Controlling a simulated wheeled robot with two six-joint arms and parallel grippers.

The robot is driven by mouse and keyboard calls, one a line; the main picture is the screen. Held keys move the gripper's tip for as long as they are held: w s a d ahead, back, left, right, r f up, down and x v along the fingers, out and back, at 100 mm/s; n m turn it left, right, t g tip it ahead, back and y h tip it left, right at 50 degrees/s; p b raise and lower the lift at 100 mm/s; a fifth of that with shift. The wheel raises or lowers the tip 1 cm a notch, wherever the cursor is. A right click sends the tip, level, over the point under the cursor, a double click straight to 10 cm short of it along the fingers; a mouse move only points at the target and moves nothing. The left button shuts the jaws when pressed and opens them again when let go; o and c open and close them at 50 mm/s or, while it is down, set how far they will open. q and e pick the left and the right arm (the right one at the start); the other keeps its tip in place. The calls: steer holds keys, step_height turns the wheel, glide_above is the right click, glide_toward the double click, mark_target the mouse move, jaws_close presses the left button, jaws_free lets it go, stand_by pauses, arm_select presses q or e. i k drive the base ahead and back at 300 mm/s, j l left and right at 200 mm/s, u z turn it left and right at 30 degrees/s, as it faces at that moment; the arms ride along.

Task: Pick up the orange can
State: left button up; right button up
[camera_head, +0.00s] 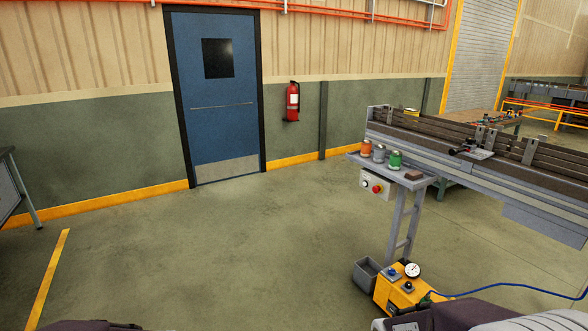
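The orange can (365,147) stands upright at the left end of a small grey shelf (415,183) at the side of the conveyor. A grey can (379,153) and a green can (395,160) stand to its right. Nothing hides the orange can. Neither of my grippers is in view. Only dark and light parts that look like my own arms show at the bottom edge, well apart from the cans.
A brown block (413,175) lies on the shelf right of the cans. A control box (376,187) with a red button hangs below. A yellow machine with a gauge (402,288), a grey bin (367,272) and a blue hose (500,288) are on the floor.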

mark_target(366, 145)
steer(key=i, duration=2.55)
steer(key=i+j+z, duration=0.1)
steer(key=i+z, duration=0.3)
steer(key=i+j+z, duration=0.25)
steer(key=i+z, duration=0.15)
steer(key=i+j+z, duration=0.4)
steer(key=i, duration=0.15)
